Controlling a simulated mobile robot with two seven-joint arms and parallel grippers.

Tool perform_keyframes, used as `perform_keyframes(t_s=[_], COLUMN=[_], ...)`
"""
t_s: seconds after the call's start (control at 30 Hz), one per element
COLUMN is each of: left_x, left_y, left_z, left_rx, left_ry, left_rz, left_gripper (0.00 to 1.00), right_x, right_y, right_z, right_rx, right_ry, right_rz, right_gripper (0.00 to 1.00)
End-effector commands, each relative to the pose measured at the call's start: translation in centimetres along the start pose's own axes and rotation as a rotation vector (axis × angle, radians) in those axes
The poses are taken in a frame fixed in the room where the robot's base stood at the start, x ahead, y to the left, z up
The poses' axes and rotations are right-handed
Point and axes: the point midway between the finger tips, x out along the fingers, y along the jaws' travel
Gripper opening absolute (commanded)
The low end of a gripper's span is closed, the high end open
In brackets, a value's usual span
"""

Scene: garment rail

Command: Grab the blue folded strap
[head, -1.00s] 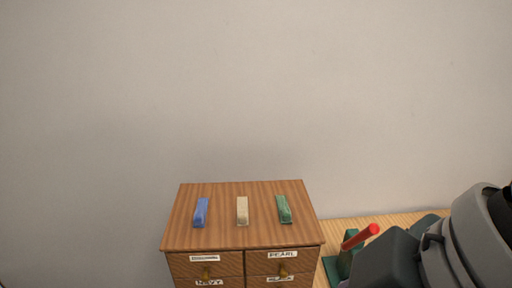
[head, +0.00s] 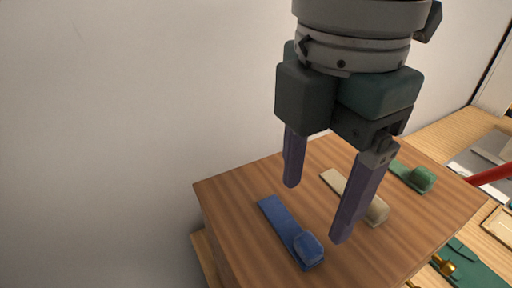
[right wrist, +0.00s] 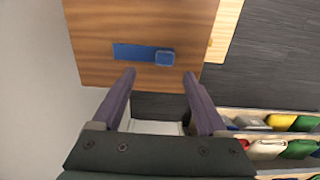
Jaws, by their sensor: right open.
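The blue folded strap (head: 289,231) lies flat on the wooden cabinet top (head: 240,194), with a thicker folded end toward the front. It also shows in the right wrist view (right wrist: 143,53), ahead of the fingertips. My right gripper (head: 317,212) is open and empty, pointing down above the cabinet top. In the head view its fingers appear up and to the right of the blue strap. It is apart from the strap. My left gripper is not in view.
A beige strap (head: 340,182) and a green strap (head: 417,177) lie on the same top, right of the blue one. A red handle (head: 490,174) stands at the right. Several coloured folded items (right wrist: 281,122) sit in a drawer in the right wrist view. The wall is close behind.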

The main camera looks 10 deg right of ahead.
Motion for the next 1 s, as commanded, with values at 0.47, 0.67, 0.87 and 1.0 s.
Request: perform_keyframes(t_s=[0.47,0.67,0.87,1.0], left_x=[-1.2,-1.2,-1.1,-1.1], left_y=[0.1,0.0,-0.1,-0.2], left_z=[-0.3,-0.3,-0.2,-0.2], left_rx=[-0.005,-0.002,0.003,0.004], left_ry=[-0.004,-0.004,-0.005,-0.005], left_rz=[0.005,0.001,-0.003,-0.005], left_gripper=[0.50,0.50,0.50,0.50], right_x=[6.0,7.2,7.2,7.2], right_y=[-0.8,-0.8,-0.7,-0.7], right_z=[0.0,0.0,0.0,0.0], right_rx=[0.003,-0.001,0.000,0.000], right_ry=[-0.001,0.000,0.000,0.000], right_rz=[-0.001,0.004,0.004,0.004], right_gripper=[0.76,0.76,0.71,0.55])
